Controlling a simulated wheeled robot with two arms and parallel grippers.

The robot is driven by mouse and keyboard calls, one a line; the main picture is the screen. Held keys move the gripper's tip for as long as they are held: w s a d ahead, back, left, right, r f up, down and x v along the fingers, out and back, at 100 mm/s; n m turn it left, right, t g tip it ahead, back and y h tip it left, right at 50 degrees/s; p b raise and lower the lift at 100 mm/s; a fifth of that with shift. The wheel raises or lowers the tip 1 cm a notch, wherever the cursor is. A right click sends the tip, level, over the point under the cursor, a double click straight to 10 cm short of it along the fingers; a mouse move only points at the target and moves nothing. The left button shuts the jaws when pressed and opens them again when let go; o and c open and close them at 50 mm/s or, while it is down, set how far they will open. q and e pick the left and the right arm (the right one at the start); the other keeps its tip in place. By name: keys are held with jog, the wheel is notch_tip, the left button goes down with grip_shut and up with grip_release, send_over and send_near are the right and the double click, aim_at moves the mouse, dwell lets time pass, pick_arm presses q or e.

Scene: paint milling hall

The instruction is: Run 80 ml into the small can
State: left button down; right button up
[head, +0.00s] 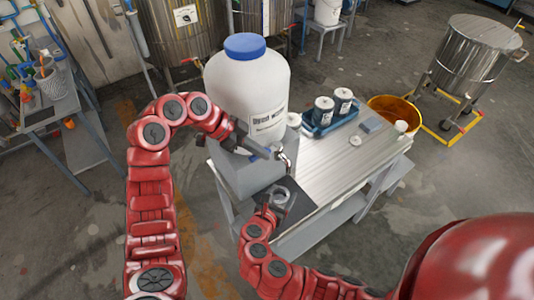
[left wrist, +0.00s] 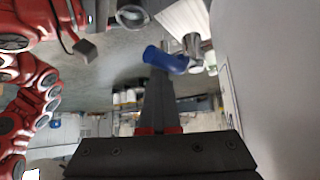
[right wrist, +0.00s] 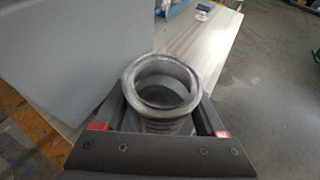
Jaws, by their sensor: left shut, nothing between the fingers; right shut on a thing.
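A large white container with a blue cap (head: 250,85) stands on a grey block (head: 236,178) at the table's left end. Its metal tap (left wrist: 193,46) has a blue lever (left wrist: 165,60). My left gripper (head: 278,153) is shut and empty, its fingertips at the blue lever; I cannot tell whether they touch. My right gripper (head: 272,206) is shut on the small can (right wrist: 160,85), an open metal cup held upright below and near the tap. The can also shows in the left wrist view (left wrist: 132,17). I cannot make out any liquid in it.
On the metal table (head: 335,160) stand a blue tray (head: 328,127) with two labelled tins (head: 323,110), a grey-blue block (head: 370,124) and a small white disc (head: 355,140). A yellow tub (head: 393,112) and a steel vat (head: 470,55) are beyond. The table's middle is clear.

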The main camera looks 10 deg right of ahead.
pick_arm(q)
jog(key=shift+w+a, duration=0.3)
jog(key=shift+w, duration=0.15)
pick_arm(e)
jog(key=shift+s+r, duration=0.1)
pick_arm(q)
jog(key=shift+w+a+r, duration=0.1)
jog(key=shift+w+a, duration=0.1)
jog(key=shift+w, duration=0.05)
pick_arm(e)
jog(key=shift+s+d, duration=0.1)
pick_arm(q)
jog(key=shift+s, duration=0.1)
